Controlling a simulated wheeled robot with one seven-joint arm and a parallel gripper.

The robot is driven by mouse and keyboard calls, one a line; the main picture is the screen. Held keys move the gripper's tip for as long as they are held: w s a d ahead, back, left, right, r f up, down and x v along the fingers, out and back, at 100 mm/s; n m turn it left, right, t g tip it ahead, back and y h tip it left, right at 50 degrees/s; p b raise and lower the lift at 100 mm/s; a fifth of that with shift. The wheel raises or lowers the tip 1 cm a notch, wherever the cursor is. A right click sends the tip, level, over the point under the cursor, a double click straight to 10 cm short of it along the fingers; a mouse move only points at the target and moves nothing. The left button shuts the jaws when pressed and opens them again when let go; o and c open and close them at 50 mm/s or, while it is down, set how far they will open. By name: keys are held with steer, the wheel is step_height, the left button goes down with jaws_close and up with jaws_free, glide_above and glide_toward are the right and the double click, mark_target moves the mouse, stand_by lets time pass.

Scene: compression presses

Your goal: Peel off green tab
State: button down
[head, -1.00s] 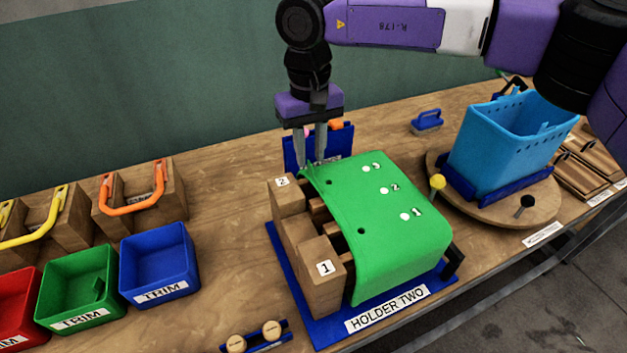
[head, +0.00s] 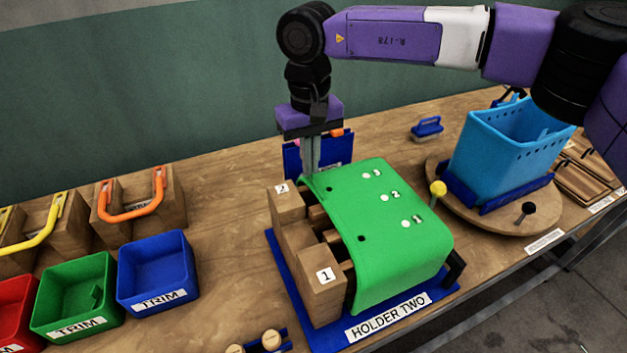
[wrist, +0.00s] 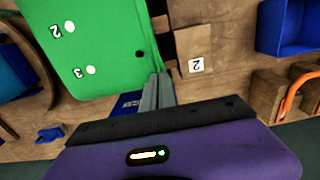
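The green cover (head: 385,230) is draped over wooden blocks on the blue base labelled HOLDER TWO (head: 335,338). It bears white dots numbered 1, 2 and 3 and small dark holes. It also fills the upper left of the wrist view (wrist: 95,45). My gripper (head: 311,172) points down at the cover's far left corner, by block 2 (head: 288,203). Its fingers are together there, as the wrist view also shows (wrist: 158,76). The green tab at that corner is hidden by the fingertips and appears pinched between them.
Red, green (head: 75,300) and blue (head: 157,270) TRIM bins stand at left, the green one with a small dark green shape inside. Orange (head: 130,200) and yellow handles are behind them. A light-blue basket (head: 510,150) stands on a round board at right. A blue panel (head: 335,150) stands behind the fingers.

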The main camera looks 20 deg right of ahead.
steer(key=shift+r, duration=0.25)
steer(key=shift+r+p, duration=1.85)
steer(key=shift+r, duration=0.9)
